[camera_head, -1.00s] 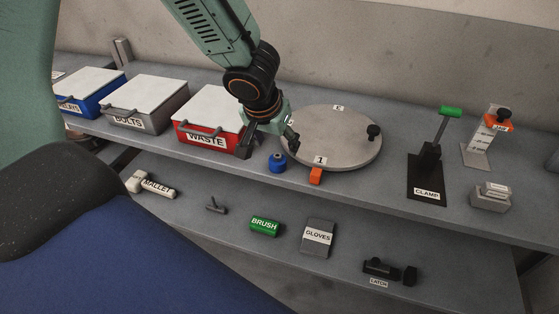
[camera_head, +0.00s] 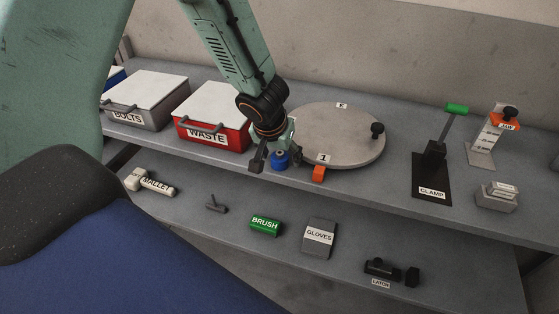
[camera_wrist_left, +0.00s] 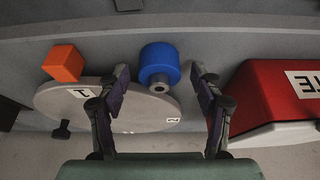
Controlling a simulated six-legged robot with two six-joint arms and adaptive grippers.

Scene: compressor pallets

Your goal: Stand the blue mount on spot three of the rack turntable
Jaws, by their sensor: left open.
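The blue mount (camera_head: 280,160) is a short blue cylinder standing on the upper shelf, left of the turntable's front. In the left wrist view the mount (camera_wrist_left: 160,60) shows between the fingertips, with a grey, holed stub towards the camera. My left gripper (camera_head: 273,161) is open at the mount. Its fingers (camera_wrist_left: 160,72) stand either side of it; whether either touches it I cannot tell. The turntable (camera_head: 340,140) is a round grey plate with a black knob. Its front label reads 1; the far label is hard to read. A label 2 shows in the wrist view. My right gripper is out of view.
An orange block (camera_head: 318,173) sits at the turntable's front edge. The red WASTE box (camera_head: 208,118) stands close left of my gripper, the BOLTS box (camera_head: 146,101) beyond. The clamp (camera_head: 431,175) stands right. The lower shelf holds a green brush (camera_head: 265,225) and gloves (camera_head: 319,237).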

